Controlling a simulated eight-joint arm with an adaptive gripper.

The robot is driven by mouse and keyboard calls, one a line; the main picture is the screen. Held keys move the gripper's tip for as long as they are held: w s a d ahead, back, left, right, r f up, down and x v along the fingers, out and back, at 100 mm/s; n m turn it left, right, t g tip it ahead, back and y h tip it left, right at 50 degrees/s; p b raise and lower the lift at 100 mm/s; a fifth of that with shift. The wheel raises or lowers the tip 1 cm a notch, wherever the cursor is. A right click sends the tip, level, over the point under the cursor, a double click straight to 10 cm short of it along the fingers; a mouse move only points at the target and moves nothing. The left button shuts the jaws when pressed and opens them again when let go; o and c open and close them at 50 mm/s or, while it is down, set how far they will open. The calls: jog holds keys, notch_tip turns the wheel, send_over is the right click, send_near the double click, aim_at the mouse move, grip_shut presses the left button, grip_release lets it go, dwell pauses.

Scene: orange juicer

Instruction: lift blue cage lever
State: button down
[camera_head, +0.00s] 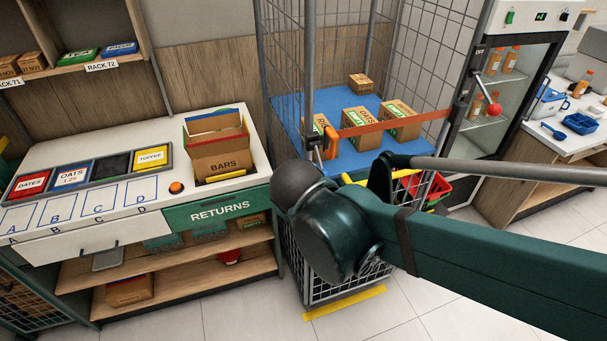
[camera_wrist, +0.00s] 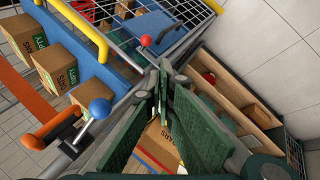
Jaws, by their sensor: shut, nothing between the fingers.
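I cannot make out the blue knob or my fingertips there; my arm covers part of the cage front.
A red ball knob (camera_wrist: 146,44) is above the fingertips in the wrist view. A returns counter (camera_head: 225,207) with a BARS carton (camera_head: 222,164) stands left of the cage. A glass-front cabinet (camera_head: 500,100) with a red-knobbed lever stands right. Tiled floor (camera_head: 430,300) is open in front.

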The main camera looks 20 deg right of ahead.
aim_at(320, 162)
jog(key=w+a+r+n+t+h+p, duration=0.2)
jog(key=a+r+n+h, duration=0.4)
jog(key=a, duration=0.3)
jog(key=shift+w+r+n+t, duration=0.3)
jog(key=shift+w+t, duration=0.4)
jog(key=shift+w, duration=0.7)
jog(key=shift+w+d, duration=0.1)
jog(key=w+d+f, duration=0.2)
jog(key=w+d, duration=0.1)
jog(key=d, duration=0.5)
jog(key=shift+d, duration=0.2)
dwell(0.6)
